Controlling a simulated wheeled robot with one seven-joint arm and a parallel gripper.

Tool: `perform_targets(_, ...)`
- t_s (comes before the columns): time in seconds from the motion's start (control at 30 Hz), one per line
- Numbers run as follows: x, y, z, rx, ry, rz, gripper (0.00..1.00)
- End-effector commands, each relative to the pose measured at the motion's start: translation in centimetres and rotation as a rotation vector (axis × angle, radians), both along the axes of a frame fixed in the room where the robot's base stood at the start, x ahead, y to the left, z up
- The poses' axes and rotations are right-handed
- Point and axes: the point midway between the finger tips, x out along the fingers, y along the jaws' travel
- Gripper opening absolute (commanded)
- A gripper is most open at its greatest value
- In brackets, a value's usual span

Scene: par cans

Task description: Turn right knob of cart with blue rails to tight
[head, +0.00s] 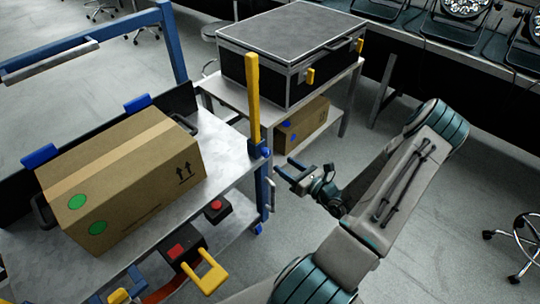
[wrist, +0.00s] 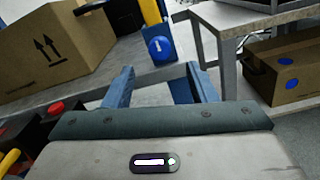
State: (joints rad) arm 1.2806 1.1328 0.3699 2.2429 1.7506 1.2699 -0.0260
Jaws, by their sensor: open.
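The cart with blue rails (head: 174,45) stands at the left, with a grey metal shelf. A yellow post (head: 253,100) rises at its right corner. A round blue knob (head: 266,153) sits at the foot of this post; in the wrist view the knob (wrist: 161,48) shows face-on with a pale mark. My gripper (head: 283,168) is just right of the knob in the head view. In the wrist view its blue fingers (wrist: 159,75) are apart with nothing between them, and the knob appears beyond the gap, apart from them.
A cardboard box (head: 125,170) rests on the cart's shelf, with red-button devices (head: 217,207) below. Behind is a grey table (head: 235,93) bearing a black case (head: 290,50), with another box (head: 303,125) underneath. The floor right of my arm is clear up to a stool (head: 520,235).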

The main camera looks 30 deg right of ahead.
Motion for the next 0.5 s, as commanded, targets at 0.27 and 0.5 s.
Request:
perform_targets(0.27,5.3,2.0,0.0,-0.002,-0.002,0.004,0.52)
perform_targets(0.5,7.4,2.7,0.0,-0.002,-0.001,0.002,0.52)
